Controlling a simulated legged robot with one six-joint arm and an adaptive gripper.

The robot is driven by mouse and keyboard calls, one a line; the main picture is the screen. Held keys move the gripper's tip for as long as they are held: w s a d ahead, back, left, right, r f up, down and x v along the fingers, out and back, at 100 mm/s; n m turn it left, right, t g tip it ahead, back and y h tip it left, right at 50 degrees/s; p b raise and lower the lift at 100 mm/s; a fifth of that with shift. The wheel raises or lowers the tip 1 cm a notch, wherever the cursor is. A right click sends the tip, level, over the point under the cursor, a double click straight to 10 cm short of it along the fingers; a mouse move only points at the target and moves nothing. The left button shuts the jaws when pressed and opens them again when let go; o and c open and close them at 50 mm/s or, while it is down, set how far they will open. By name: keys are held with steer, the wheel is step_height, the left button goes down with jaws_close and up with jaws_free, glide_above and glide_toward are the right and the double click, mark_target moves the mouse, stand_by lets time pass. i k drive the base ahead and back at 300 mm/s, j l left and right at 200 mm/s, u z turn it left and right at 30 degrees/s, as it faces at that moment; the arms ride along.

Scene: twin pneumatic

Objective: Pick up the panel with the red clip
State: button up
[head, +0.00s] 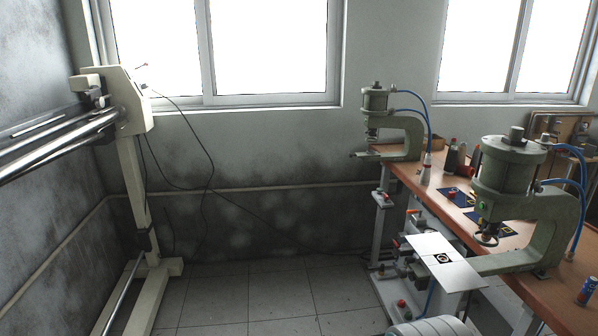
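A dark blue panel (454,194) lies flat on the orange-brown worktop, between two green pneumatic presses. A second dark panel (487,222) lies nearer, partly hidden by the near press. A white plate (428,244) with a black-and-white square marker sits beside the near press at the table's front edge. My gripper is not in view.
The near press (508,170) and far press (378,105) stand on the worktop (555,292). Bottles (455,158) stand near the panels, and a can (587,291) at the near right. A cream machine (130,100) stands left. Tiled floor (270,290) is open in the middle.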

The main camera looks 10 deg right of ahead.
mark_target(458, 197)
steer(key=i+z, duration=0.15)
steer(key=i, duration=0.55)
steer(key=i+j+z, duration=0.15)
steer(key=i, duration=0.55)
steer(key=i+z, duration=0.75)
steer(key=z, duration=0.25)
steer(key=i+j+z, duration=0.3)
steer(key=z, duration=0.15)
steer(key=i+z, duration=0.3)
steer(key=i+j+z, duration=0.1)
steer(key=i+z, duration=0.15)
